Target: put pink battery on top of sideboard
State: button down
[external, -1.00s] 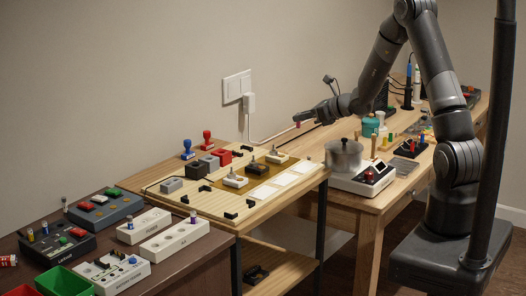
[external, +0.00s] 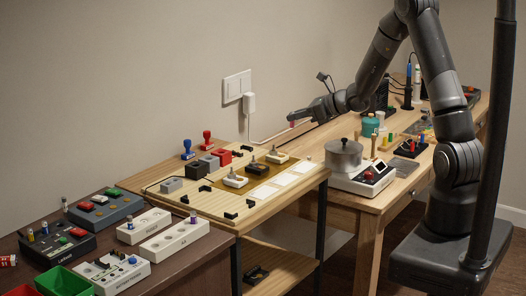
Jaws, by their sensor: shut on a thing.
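My gripper (external: 294,119) is at the end of my outstretched arm, high above the back edge of the middle bench and near the wall. It is shut on a small pink-red object, likely the pink battery (external: 292,124), which shows just below the fingertips. The fingers hide part of it. The dark brown cabinet (external: 190,262) at the lower left looks like the sideboard; its top holds several devices. My gripper is to the right of it and well apart from it.
The middle wooden bench (external: 318,175) carries blocks, stamps and white pads. A pot (external: 343,155) stands on a white device at right. White battery-holder boxes (external: 174,241), a grey button box (external: 105,210) and a green bin (external: 63,281) crowd the cabinet top. Small bare strips lie between them.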

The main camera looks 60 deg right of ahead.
jog(key=s+d+f, duration=0.1)
jog(key=s+d, duration=0.2)
jog(key=d, duration=0.8)
jog(key=s+d+f, duration=0.2)
jog(key=s+d, duration=0.1)
jog(key=d, duration=0.8)
jog(key=s+d+f, duration=0.1)
jog(key=s+d, duration=0.2)
jog(key=d, duration=0.7)
jog(key=shift+m+h, duration=0.3)
jog(key=shift+h, duration=0.1)
jog(key=x, duration=0.4)
jog(key=a+f+x, duration=0.1)
jog(key=x, duration=0.3)
jog(key=s+x, duration=0.1)
jog(key=x, duration=0.3)
jog(key=shift+w+a+f, duration=0.2)
jog(key=shift+a+f, duration=0.1)
jog(key=shift+f, duration=2.3)
jog(key=shift+f, duration=0.15)
jog(key=c, duration=1.5)
grip_release()
jog(key=shift+o, duration=0.2)
